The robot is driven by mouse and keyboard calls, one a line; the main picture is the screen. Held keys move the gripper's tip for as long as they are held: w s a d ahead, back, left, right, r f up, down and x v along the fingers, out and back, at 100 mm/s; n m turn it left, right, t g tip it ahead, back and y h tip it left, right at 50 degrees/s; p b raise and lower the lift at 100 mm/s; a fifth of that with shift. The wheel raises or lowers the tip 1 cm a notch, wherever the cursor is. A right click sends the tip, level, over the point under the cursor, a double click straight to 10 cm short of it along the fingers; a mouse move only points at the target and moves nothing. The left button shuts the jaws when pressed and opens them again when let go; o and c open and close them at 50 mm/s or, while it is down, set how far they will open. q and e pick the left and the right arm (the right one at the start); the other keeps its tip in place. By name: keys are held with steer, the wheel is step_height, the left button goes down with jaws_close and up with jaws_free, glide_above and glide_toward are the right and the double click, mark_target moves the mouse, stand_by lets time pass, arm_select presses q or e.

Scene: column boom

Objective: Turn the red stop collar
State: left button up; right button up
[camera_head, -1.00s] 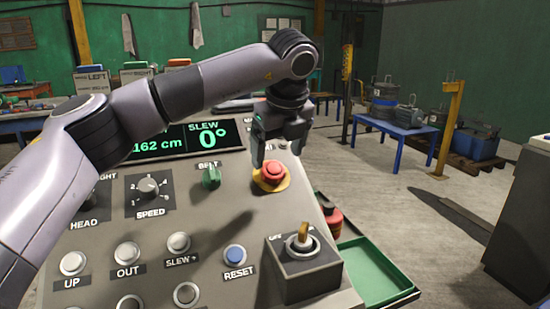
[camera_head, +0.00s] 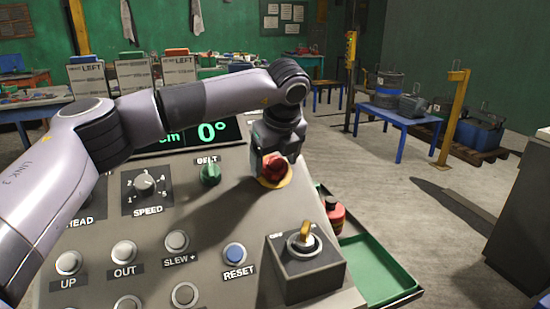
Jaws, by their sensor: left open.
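The red stop collar (camera_head: 274,169) is a round red mushroom button on a yellow base, at the upper right of the sloped grey control panel (camera_head: 205,215). My left gripper (camera_head: 275,157) points down over it, with its fingers on either side of the red head. The fingers are open, and I cannot tell whether they touch it. The gripper hides the top of the collar. My right gripper is not in view.
A green belt knob (camera_head: 209,173) is left of the collar. A key switch box (camera_head: 303,262) stands in front, beside a blue reset button (camera_head: 234,254). A green tray (camera_head: 375,270) and a red object (camera_head: 333,214) are right of the panel. My left arm covers part of the display (camera_head: 212,132).

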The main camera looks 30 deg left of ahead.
arm_select(q)
steer(key=c, duration=1.1)
steer(key=shift+o, duration=0.2)
